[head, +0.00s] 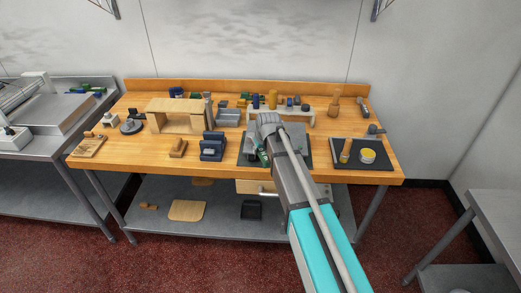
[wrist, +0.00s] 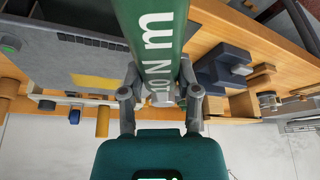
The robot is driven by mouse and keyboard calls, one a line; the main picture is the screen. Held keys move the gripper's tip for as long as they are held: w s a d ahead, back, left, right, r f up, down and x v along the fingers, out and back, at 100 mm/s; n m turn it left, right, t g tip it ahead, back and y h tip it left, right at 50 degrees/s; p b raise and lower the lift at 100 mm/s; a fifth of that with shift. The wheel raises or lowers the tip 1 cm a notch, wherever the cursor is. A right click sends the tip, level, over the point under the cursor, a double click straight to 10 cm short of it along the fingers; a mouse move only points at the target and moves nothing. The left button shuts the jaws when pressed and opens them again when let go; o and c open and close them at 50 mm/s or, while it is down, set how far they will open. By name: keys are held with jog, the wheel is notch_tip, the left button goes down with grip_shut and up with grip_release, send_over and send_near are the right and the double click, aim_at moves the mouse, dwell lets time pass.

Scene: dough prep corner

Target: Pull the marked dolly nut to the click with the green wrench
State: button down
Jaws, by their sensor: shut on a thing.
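The green wrench (wrist: 158,30) runs down from the top edge of the wrist view, with white lettering ending in "10 N m" on its shaft. My gripper (wrist: 159,98) is shut on the shaft, one finger on each side. In the head view a small green part of the wrench (head: 263,153) shows beside my arm, above the workbench. A grey plate (wrist: 95,50) with a yellow patch lies to the left of the wrench in the wrist view. I cannot make out the marked dolly nut or the wrench's working end in either view.
The wooden workbench (head: 225,168) carries a wooden stand (head: 175,106), a dark blue block holder (head: 212,146) and a dark tray (head: 372,160) with a yellow-topped tub. Several small items line the back. Bare wood shows along the front left edge.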

jog(key=shift+f+b, duration=0.45)
jog(key=shift+f, duration=0.25)
jog(key=shift+f, duration=0.1)
dwell(1.0)
jog(key=shift+f+b, duration=0.9)
jog(key=shift+b, duration=0.15)
jog(key=shift+a, duration=0.1)
jog(key=a+r+m+h+p, duration=0.2)
jog(key=a+m+h, duration=0.2)
jog(key=a+m, duration=0.5)
jog(key=shift+w+m, duration=0.25)
jog(key=shift+m, duration=0.65)
dwell(0.5)
